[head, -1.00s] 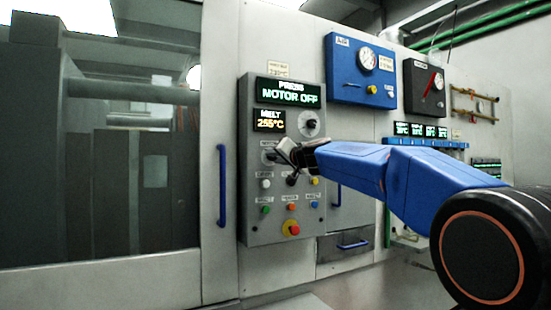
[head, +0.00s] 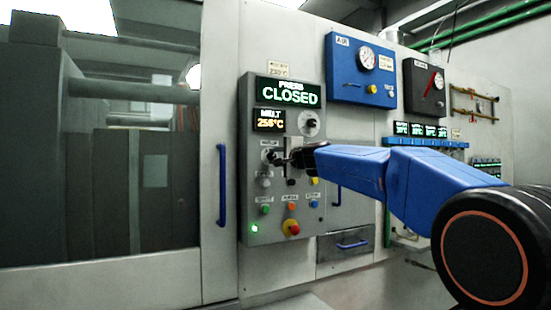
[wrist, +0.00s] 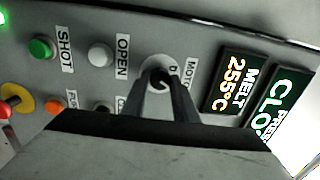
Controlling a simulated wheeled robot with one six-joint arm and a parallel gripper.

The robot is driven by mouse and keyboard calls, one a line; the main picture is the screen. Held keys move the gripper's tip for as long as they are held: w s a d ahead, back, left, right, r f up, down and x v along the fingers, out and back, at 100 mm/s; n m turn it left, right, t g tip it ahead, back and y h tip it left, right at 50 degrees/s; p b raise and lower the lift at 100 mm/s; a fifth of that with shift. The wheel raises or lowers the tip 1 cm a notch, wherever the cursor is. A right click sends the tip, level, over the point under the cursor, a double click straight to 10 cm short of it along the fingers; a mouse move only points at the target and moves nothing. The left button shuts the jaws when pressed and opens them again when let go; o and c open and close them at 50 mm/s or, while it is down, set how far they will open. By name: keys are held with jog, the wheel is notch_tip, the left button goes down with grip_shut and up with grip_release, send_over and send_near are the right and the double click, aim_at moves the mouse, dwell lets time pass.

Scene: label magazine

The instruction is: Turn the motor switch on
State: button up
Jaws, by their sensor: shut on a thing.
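The motor switch (wrist: 158,74) is a dark knob on a pale round plate, next to a MOTOR label. In the wrist view my gripper (wrist: 163,88) has both fingers closed on it, hiding most of the knob. The press display (head: 291,94) reads PRESS CLOSED in green. A green lamp (head: 254,228) is lit at the panel's lower left.
The green SHOT button (wrist: 41,48) and white OPEN button (wrist: 100,54) are close to my fingers. A red emergency button (head: 292,228) with a yellow base is lower on the panel. A blue door handle (head: 222,186) stands to the left.

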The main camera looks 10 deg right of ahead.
jog(key=shift+f+m, duration=0.1)
jog(key=shift+m, duration=0.6)
jog(key=o, duration=1.1)
jog(key=shift+c, duration=0.2)
jog(key=v, duration=1.7)
jog(key=shift+s, duration=0.2)
jog(key=shift+d, duration=0.1)
